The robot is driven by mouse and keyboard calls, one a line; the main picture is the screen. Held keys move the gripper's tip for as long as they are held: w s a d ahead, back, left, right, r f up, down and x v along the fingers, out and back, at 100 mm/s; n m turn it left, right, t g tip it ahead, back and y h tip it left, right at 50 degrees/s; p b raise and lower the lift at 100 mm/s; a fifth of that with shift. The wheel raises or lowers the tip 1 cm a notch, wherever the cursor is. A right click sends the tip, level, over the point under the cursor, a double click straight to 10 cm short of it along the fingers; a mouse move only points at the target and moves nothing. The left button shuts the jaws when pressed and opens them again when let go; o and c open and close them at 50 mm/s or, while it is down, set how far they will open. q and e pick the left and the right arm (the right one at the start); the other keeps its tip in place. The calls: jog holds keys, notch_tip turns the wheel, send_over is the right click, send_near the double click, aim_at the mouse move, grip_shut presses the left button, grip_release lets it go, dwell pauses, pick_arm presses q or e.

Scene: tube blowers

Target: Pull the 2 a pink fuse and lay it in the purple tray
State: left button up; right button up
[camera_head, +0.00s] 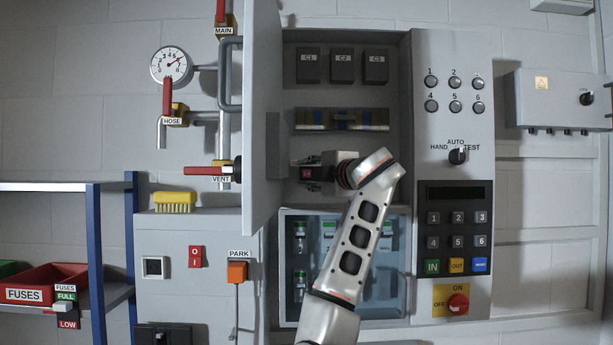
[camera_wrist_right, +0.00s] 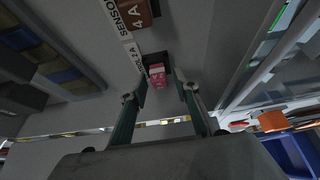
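In the head view a bit of the pink fuse (camera_head: 306,173) shows at the tip of my right gripper (camera_head: 312,173). In the right wrist view my right gripper (camera_wrist_right: 160,92) is open, with one finger on either side of the fuse and gaps between. My left gripper is not in view. I cannot make out a purple tray for certain; a blue-purple object (camera_wrist_right: 293,155) shows at the lower right of the wrist view.
A brown 4A fuse (camera_wrist_right: 140,12) is close by. The open cabinet door (camera_head: 262,120) stands left of my right arm. A red FUSES bin (camera_head: 50,280) sits far left.

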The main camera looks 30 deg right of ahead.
aim_at(308, 174)
grip_shut()
dwell(0.3)
jog(key=shift+s+a+b, duration=0.2)
jog(key=shift+s+a, duration=0.25)
jog(key=shift+s, duration=0.25)
jog(key=shift+s+a+b, duration=0.2)
jog(key=shift+s+a, duration=0.25)
jog(key=shift+s, duration=0.25)
jog(key=shift+s+a, duration=0.4)
jog(key=shift+s, duration=0.2)
jog(key=shift+s+a, duration=0.35)
jog(key=shift+s, duration=0.25)
